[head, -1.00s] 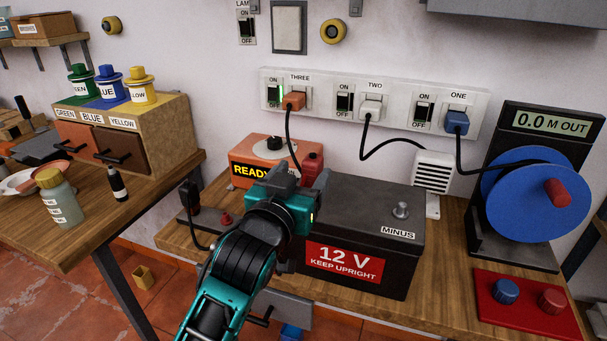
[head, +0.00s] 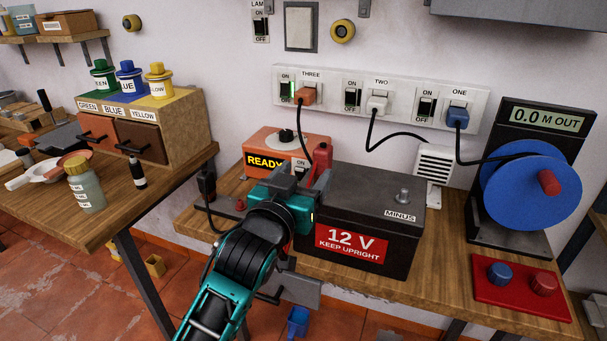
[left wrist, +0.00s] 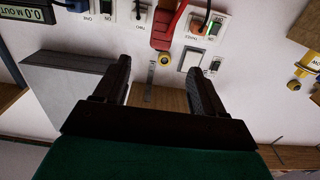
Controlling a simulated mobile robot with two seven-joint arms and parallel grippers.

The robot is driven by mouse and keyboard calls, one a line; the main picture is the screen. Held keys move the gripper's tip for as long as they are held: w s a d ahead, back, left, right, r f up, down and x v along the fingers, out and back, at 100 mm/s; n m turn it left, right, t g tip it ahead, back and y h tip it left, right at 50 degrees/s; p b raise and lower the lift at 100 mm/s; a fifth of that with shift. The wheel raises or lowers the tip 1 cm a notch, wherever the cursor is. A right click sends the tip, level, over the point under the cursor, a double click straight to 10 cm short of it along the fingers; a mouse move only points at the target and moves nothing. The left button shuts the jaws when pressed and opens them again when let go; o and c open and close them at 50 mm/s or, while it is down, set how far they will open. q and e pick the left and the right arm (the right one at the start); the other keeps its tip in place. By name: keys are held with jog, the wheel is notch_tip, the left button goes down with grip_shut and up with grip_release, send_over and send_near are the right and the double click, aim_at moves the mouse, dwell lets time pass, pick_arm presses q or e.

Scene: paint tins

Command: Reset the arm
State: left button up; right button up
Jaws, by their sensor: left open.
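My left arm comes in from below in the head view, and its teal gripper (head: 303,181) is in front of the left end of the black 12 V battery (head: 375,207). Its jaws are open. In the left wrist view the two dark fingers (left wrist: 158,85) stand apart with nothing between them. A red part (head: 322,157) shows just behind the gripper at the battery's left end; the gripper hides its lower part. A red object also shows beyond the fingers in the left wrist view (left wrist: 166,26). My right gripper is not in view.
An orange READY box (head: 268,150) stands behind the gripper, below a power strip (head: 335,97) with three plugs. A blue cable reel (head: 520,205) and a red panel (head: 520,293) are at the right. A side bench (head: 75,225) with paint tins (head: 130,85) is at the left.

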pick_arm(q)
jog(key=s+a+f+g+y, duration=0.1)
jog(key=s+a+f, duration=0.3)
jog(key=f, duration=0.5)
jog(key=s+a+f+g+y, duration=0.1)
jog(key=s+a+f+g, duration=0.2)
jog(key=f, duration=0.6)
jog(key=s+a+f+g+y, duration=0.1)
jog(key=s+a+f, duration=0.3)
jog(key=s+f, duration=0.2)
jog(key=s+a+f+n+g, duration=0.1)
jog(key=s+a+f, duration=0.3)
jog(key=s, duration=0.6)
notch_tip(320, 180, down, 2)
jog(key=shift+s+a+f+y, duration=0.2)
jog(key=shift+s+y, duration=0.15)
jog(key=shift+y, duration=0.05)
